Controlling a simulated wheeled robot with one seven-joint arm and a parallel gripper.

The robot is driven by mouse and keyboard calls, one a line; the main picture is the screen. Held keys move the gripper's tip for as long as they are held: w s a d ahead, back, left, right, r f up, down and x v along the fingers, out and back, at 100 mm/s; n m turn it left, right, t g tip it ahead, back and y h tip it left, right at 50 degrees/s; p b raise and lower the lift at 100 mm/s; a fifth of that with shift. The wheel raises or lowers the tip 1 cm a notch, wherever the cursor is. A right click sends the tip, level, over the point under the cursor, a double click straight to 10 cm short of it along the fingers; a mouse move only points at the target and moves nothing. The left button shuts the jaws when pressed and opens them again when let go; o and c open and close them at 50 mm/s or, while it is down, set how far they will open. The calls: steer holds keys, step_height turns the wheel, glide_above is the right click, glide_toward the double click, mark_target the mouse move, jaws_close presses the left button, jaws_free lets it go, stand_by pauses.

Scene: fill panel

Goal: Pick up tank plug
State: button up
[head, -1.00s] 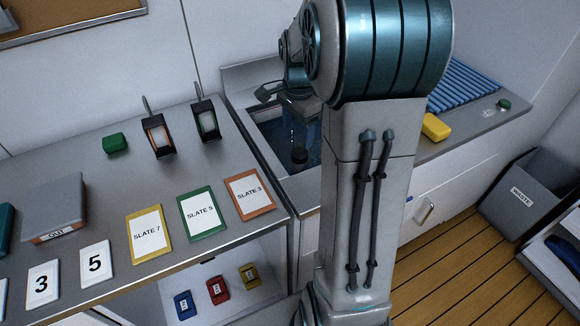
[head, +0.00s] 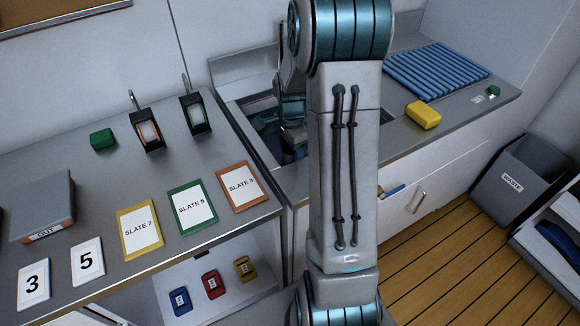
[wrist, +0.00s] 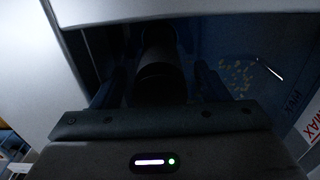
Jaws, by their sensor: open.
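A dark upright cylinder, which looks like the tank plug (wrist: 160,55), stands in the middle of the wrist view, in deep shadow. My gripper (wrist: 160,80) is open, with one dark finger on each side of it; I cannot tell whether either finger touches it. In the head view my arm reaches down into the sunken tank (head: 235,108) in the counter. My arm hides the plug and most of the gripper there.
The tank walls are close around the gripper. Yellow flecks and a thin bright piece (wrist: 270,70) lie at right in the wrist view, near a MAX mark (wrist: 311,130). A yellow block (head: 423,115) and blue ribbed mat (head: 435,70) are right of the tank.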

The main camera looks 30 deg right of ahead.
steer(key=shift+f, duration=1.35)
steer(key=c, duration=1.3)
steer(key=shift+r, duration=0.15)
